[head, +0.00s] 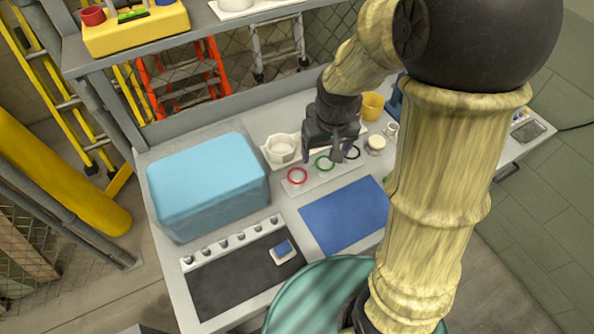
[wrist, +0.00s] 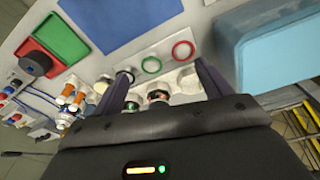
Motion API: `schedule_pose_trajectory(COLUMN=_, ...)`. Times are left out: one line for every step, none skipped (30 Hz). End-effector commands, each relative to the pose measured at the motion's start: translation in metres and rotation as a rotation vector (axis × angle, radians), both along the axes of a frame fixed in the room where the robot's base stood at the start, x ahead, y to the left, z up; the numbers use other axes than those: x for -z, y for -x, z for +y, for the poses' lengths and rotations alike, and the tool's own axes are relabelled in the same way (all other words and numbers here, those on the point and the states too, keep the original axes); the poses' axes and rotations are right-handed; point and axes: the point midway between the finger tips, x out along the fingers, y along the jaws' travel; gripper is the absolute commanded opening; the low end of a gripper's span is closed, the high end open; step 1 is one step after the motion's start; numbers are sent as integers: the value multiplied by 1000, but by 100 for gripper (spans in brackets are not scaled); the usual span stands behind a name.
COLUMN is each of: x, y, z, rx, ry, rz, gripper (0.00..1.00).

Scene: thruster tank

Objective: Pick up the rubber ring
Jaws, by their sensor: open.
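Three thin rings lie in a row on a pale strip on the bench: a red ring (head: 297,184), a green ring (head: 325,170) and a black ring (head: 357,156). I cannot tell from sight which is rubber. The red ring (wrist: 173,50) and the green ring (wrist: 151,73) show clearly in the wrist view. The black ring (wrist: 131,74) is partly hidden there by a finger. My gripper (head: 322,157) is open and empty above the strip, near the green ring.
A light blue box (head: 205,180) stands left of the rings. A blue mat (head: 345,214) lies in front. A white dish (head: 280,150), a yellow cup (head: 372,106) and a small round jar (head: 376,145) stand close by. A dark mat (head: 235,277) lies at front left.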

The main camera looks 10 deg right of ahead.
Motion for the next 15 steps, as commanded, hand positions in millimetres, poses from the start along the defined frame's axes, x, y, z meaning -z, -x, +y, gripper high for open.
schedule_pose_trajectory(x=-8, y=-18, z=14, rx=-41, ry=5, rz=27, gripper=77)
schedule_pose_trajectory(x=-10, y=-27, z=21, rx=-62, ry=8, rz=41, gripper=77)
schedule_pose_trajectory(x=-11, y=-37, z=30, rx=-87, ry=12, rz=59, gripper=77)
schedule_pose_trajectory(x=-11, y=-44, z=36, rx=-104, ry=15, rz=73, gripper=77)
schedule_pose_trajectory(x=-11, y=-50, z=42, rx=-120, ry=18, rz=83, gripper=77)
schedule_pose_trajectory(x=-11, y=-56, z=48, rx=-137, ry=21, rz=95, gripper=77)
schedule_pose_trajectory(x=-11, y=-60, z=52, rx=-147, ry=22, rz=104, gripper=77)
schedule_pose_trajectory(x=-11, y=-63, z=55, rx=-156, ry=24, rz=109, gripper=77)
schedule_pose_trajectory(x=-10, y=-66, z=59, rx=-165, ry=25, rz=116, gripper=77)
schedule_pose_trajectory(x=-10, y=-67, z=60, rx=-169, ry=26, rz=118, gripper=77)
schedule_pose_trajectory(x=-9, y=-68, z=62, rx=-173, ry=27, rz=120, gripper=77)
schedule_pose_trajectory(x=-9, y=-68, z=62, rx=-175, ry=27, rz=121, gripper=77)
schedule_pose_trajectory(x=-9, y=-68, z=63, rx=-176, ry=26, rz=121, gripper=77)
schedule_pose_trajectory(x=-9, y=-68, z=63, rx=-177, ry=26, rz=121, gripper=77)
schedule_pose_trajectory(x=-8, y=-67, z=64, rx=-178, ry=26, rz=120, gripper=77)
